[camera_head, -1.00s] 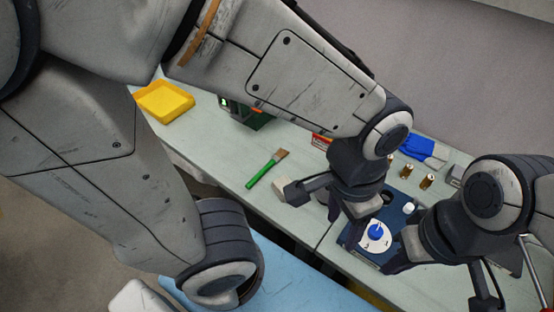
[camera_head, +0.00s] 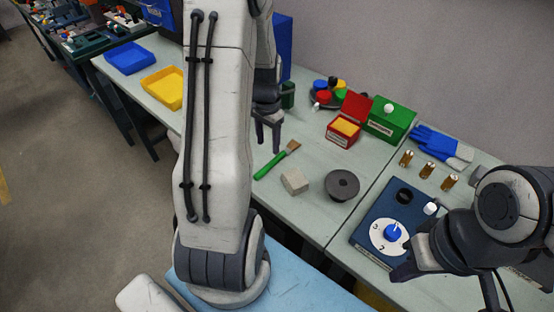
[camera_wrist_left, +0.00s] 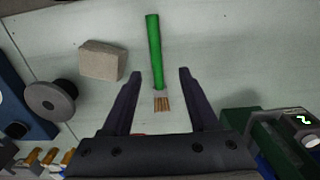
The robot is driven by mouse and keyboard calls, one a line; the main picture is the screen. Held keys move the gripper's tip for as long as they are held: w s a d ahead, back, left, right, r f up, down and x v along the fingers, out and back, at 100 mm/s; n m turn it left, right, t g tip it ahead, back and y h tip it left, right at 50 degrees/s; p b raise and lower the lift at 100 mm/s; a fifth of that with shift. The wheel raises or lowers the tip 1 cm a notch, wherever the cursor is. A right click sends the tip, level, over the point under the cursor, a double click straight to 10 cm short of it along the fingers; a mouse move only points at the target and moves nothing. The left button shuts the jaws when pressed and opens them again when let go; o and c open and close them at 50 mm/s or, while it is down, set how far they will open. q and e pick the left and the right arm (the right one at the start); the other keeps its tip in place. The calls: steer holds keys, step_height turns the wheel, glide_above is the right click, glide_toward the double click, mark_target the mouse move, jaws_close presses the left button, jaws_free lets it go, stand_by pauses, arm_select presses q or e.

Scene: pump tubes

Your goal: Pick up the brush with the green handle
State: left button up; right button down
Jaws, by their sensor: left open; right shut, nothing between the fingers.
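The brush with the green handle (camera_head: 271,164) lies on the bench, its brown bristles pointing to the back right. My left gripper (camera_head: 269,146) is open and empty, above the bench just behind the brush. In the left wrist view the brush's green handle (camera_wrist_left: 154,50) points away, and its bristle end lies between the two open fingers (camera_wrist_left: 160,92) in the picture, with no contact visible. My right gripper (camera_head: 412,264) is shut and empty, beside the blue dial box at the right.
A beige block (camera_head: 295,181) and a dark round disc (camera_head: 342,184) lie right of the brush. A red box (camera_head: 343,132) and green box (camera_head: 391,119) stand behind. The blue dial box (camera_head: 364,216) is at right. Yellow (camera_head: 165,88) and blue (camera_head: 130,58) trays are at left.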

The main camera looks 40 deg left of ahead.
mark_target(270, 163)
arm_select(q)
steer(key=f, duration=0.2)
steer(key=f+p, duration=0.1)
steer(key=f, duration=0.4)
steer(key=shift+d+f, duration=0.3)
steer(key=shift+f, duration=0.05)
jaws_close()
